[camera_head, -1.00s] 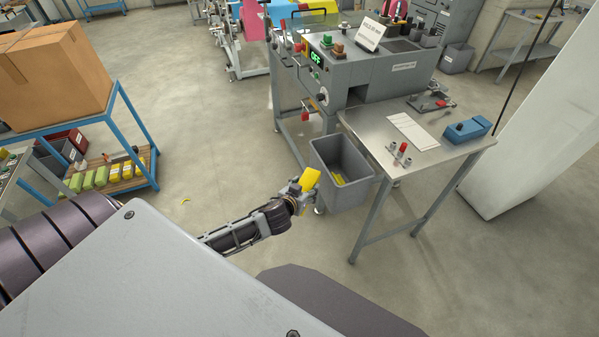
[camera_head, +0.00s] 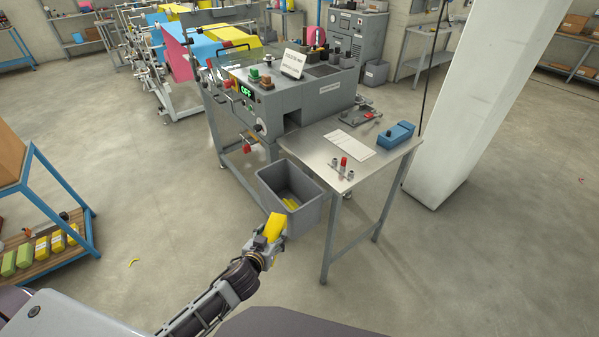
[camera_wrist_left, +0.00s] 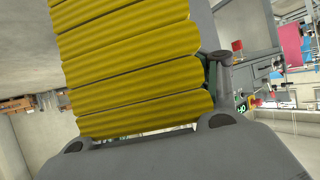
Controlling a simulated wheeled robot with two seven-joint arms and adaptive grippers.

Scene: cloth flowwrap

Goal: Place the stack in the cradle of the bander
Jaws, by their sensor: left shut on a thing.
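A stack of yellow folded cloths (camera_head: 275,226) is held in my left gripper (camera_head: 266,241), in front of the grey bin. In the left wrist view the stack's ridged yellow layers (camera_wrist_left: 133,65) fill the middle, and the gripper is shut on it. On the steel side table (camera_head: 320,150) stand a blue device (camera_head: 396,134), a small fixture with a red knob (camera_head: 343,163) and a dark flat fixture (camera_head: 360,118). I cannot tell which of these is the bander, nor make out its cradle. My right gripper is not in view.
A grey bin (camera_head: 309,213) with yellow pieces inside stands between my left gripper and the table. A grey machine (camera_head: 300,98) showing OFF is behind it. A white pillar (camera_head: 470,100) rises at the right. A blue-framed shelf (camera_head: 62,196) is at the left. Open floor lies between.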

